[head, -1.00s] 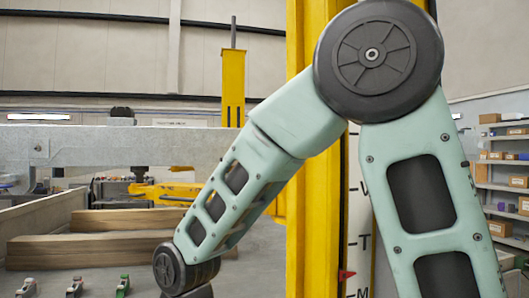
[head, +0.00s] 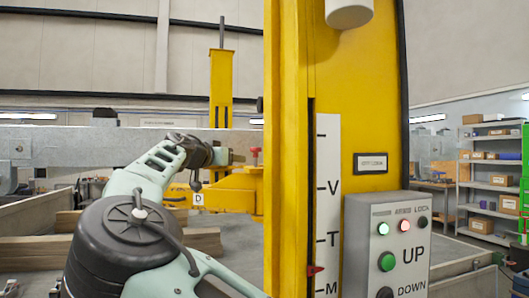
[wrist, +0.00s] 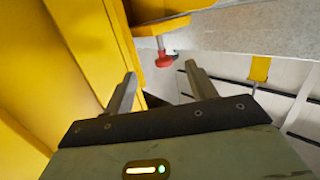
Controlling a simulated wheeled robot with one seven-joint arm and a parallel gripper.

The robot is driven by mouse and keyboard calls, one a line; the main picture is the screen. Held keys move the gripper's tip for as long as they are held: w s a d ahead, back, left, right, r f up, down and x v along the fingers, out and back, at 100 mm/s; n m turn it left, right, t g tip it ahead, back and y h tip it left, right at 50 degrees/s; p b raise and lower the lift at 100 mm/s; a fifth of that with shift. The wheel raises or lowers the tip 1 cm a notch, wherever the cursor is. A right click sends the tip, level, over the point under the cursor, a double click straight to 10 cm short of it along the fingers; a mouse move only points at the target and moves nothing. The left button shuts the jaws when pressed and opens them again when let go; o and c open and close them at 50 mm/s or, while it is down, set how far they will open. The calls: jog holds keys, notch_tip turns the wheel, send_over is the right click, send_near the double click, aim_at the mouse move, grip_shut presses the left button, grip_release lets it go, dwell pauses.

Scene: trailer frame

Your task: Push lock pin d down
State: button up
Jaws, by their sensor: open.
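Lock pin d has a red knob (head: 254,152) above the yellow arm (head: 232,190), whose plate (head: 197,197) reads D. My gripper (head: 240,158) is just left of the knob in the head view, its fingers pointing right. The wrist view shows the red knob (wrist: 164,61) on a thin stem, beyond the fingertips and between their lines. The fingers of my gripper (wrist: 160,75) are spread with nothing between them. A gap seems to separate them from the knob. How far the pin is sunk cannot be told.
A tall yellow column (head: 290,130) stands right of my gripper and fills the wrist view's left side. A grey control box (head: 395,245) with UP and DOWN buttons stands at the right. A grey beam (head: 70,145) runs behind my arm.

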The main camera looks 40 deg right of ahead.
aim_at(253, 149)
jog(key=shift+t+h, duration=0.3)
jog(key=shift+h, duration=0.3)
jog(key=r+p+x, duration=0.1)
jog(key=p+x, duration=0.1)
jog(key=x, duration=0.2)
jog(key=r+p+x, duration=0.1)
jog(key=p+x, duration=0.2)
jog(key=x, duration=0.2)
jog(key=r+p+x, duration=0.1)
jog(key=p+x, duration=0.1)
jog(key=x, duration=0.3)
jog(key=shift+r+p, duration=0.2)
jog(key=shift+p, duration=0.1)
jog(key=shift+w+d+f, duration=0.15)
jog(key=shift+d+f, duration=0.05)
jog(key=shift+d, duration=0.45)
grip_shut()
notch_tip(253, 149, down, 4)
jog(key=b, duration=0.4)
jog(key=shift+r, duration=0.2)
